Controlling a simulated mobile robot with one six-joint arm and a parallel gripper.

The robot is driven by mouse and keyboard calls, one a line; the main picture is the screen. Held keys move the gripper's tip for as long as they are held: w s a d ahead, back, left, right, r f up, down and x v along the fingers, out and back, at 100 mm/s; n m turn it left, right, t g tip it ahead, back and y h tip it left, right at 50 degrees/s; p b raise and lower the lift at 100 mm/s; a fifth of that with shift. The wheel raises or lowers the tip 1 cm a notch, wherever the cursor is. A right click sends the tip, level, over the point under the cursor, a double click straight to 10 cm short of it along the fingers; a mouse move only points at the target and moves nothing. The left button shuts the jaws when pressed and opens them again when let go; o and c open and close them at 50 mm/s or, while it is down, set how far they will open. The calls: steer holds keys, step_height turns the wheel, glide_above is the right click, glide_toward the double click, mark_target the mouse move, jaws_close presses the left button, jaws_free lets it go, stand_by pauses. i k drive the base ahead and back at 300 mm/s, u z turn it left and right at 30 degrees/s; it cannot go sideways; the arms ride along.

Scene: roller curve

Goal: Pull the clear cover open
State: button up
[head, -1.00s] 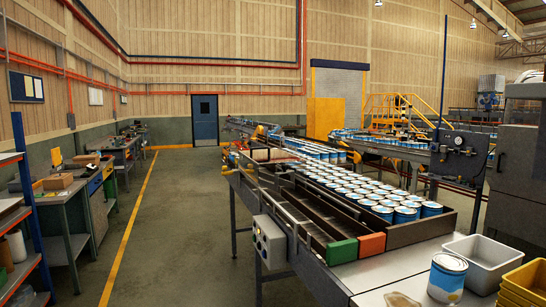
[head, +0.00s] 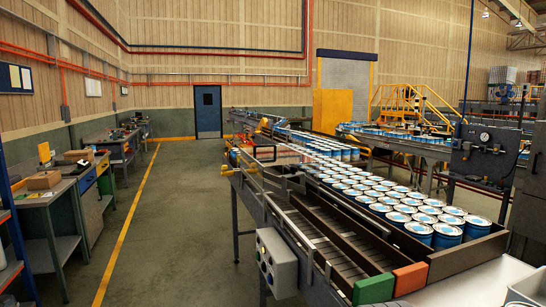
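The roller conveyor (head: 330,230) runs from the lower right toward the back, with many blue cans with pale lids (head: 395,203) standing along its right side. The near left lanes are bare. A hazy, see-through part that may be the clear cover (head: 292,158) lies over the far part of the line, beside orange and yellow fittings. Its edges and handle are too small to tell, and I cannot tell whether it is open or shut. My gripper is not in view.
A grey button box (head: 277,262) juts from the conveyor's left side. Green (head: 373,289) and orange (head: 410,278) blocks cap its near end. A black gauge panel (head: 485,150) stands right. Workbenches (head: 50,200) line the left. The floor between (head: 180,230) is clear.

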mark_target(264, 155)
steer(key=u, duration=0.4)
steer(key=k, duration=1.15)
steer(key=u, duration=0.8)
steer(key=i, duration=3.85)
steer(key=z, duration=1.3)
steer(key=i, duration=1.3)
steer(key=z, duration=0.85)
steer(key=i, duration=0.45)
steer(key=z, duration=0.3)
steer(key=k, duration=0.7)
